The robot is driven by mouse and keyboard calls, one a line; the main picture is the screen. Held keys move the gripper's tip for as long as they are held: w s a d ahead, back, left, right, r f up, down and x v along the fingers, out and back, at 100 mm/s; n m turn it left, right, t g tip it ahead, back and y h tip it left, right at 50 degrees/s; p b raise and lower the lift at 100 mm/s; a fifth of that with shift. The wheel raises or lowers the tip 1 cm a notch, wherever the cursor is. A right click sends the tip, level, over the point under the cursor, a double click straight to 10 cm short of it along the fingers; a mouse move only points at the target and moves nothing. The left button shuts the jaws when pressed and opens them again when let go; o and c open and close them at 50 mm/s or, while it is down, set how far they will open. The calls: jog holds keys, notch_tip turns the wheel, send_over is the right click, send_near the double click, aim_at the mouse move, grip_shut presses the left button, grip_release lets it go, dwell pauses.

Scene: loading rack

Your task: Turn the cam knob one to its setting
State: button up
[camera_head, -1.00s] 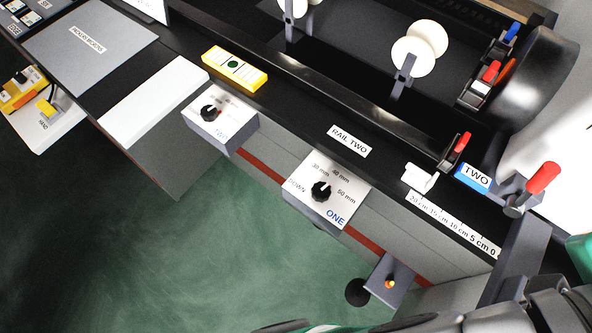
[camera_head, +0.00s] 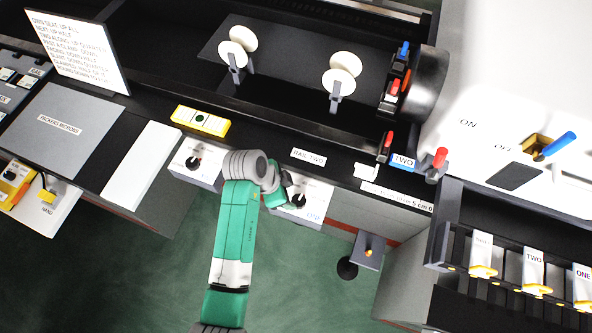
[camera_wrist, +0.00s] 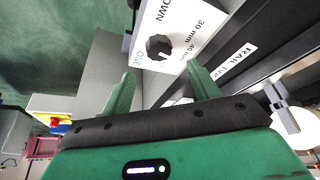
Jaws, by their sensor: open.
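Cam knob one (camera_wrist: 158,47) is a black knob on a white-topped box marked DOWN, 30 mm, 40 mm and, in blue, ONE. In the head view the same knob (camera_head: 299,200) shows just right of my gripper (camera_head: 284,190), which partly hides the box top. In the wrist view my gripper (camera_wrist: 166,78) is open, with one green finger on each side below the knob. The knob lies beyond the fingertips, and nothing is between them. I cannot tell clearly which mark the knob points at.
A second knob box (camera_head: 194,161) stands left of my arm. A yellow block (camera_head: 200,121) and a RAIL TWO label (camera_head: 309,157) lie on the dark rail behind. A grey bracket with an orange-tipped peg (camera_head: 368,250) is at the right. Red levers (camera_head: 388,146) stand farther right.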

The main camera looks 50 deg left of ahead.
aim_at(298, 200)
jog(key=b+x, duration=0.1)
jog(key=x, duration=0.7)
jog(key=shift+s+f+b, duration=0.1)
jog(key=shift+s+b, duration=0.05)
jog(key=shift+b, duration=0.25)
jog(key=c, duration=0.9)
